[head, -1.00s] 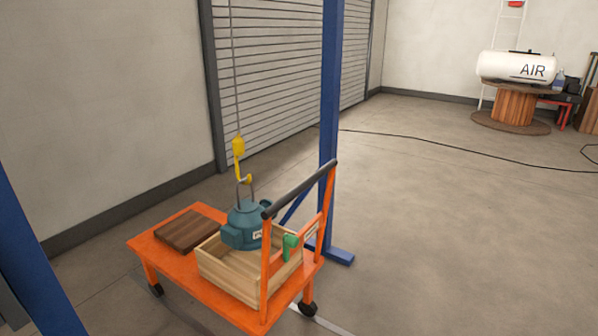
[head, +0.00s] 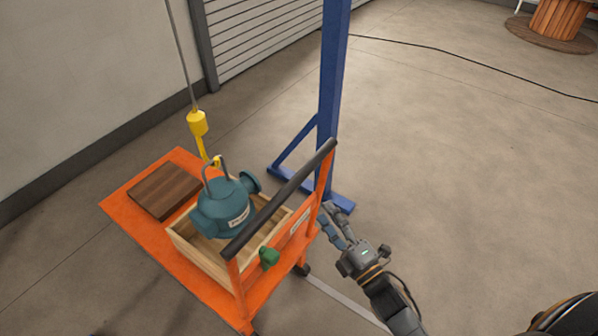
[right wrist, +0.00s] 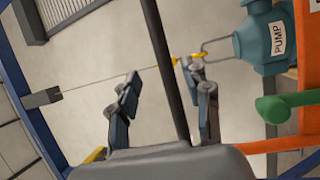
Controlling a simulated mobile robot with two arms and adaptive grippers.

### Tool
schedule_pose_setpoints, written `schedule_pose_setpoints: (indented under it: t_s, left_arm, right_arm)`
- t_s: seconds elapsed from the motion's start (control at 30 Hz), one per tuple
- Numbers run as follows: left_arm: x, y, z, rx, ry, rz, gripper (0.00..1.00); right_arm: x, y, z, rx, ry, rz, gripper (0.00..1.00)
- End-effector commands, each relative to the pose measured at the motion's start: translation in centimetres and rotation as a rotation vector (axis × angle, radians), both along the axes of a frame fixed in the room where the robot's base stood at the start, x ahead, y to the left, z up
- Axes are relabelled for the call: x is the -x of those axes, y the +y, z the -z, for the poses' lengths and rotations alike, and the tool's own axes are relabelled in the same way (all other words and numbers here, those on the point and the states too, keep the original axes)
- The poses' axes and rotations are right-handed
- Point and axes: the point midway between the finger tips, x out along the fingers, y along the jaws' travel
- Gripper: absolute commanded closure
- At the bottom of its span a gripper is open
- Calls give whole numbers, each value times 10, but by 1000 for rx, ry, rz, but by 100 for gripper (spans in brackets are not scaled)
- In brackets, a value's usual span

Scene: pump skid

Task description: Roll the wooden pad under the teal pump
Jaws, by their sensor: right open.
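The brown wooden pad (head: 165,191) lies flat on the far left part of the orange cart (head: 185,278). The teal pump (head: 222,210) is over the wooden crate (head: 204,259) on the same cart, with its lifting loop at the yellow hook (head: 203,140). I cannot tell whether it rests in the crate or hangs. My right gripper (head: 335,222) is open and empty, beside the cart's right post. In the right wrist view the black handlebar (right wrist: 165,60) shows between its fingers (right wrist: 163,98); contact cannot be told. My left gripper is out of view.
A blue gantry post (head: 334,90) with a floor foot stands just behind the cart's right end. A green knob (head: 269,257) sits on the handle frame. A dark cable (head: 450,55) crosses the floor at the back. The floor to the right is open.

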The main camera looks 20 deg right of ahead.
Motion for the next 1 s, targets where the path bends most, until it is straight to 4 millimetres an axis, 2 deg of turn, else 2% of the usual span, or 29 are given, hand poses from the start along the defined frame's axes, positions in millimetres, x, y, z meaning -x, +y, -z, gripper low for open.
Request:
schedule_pose_setpoints:
  t_s: [0.3, 0.6, 0.8, 1.0]
  left_arm:
    - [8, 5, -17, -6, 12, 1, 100]
    - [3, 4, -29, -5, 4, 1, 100]
    - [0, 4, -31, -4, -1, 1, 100]
    - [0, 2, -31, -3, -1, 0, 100]
  right_arm:
    - [-59, 16, -14, -3, 0, 1, 52]
    - [-110, 29, -21, -4, 3, 1, 52]
    - [-124, 33, -22, -4, 4, 1, 52]
    - [-125, 34, -22, -4, 4, 1, 52]
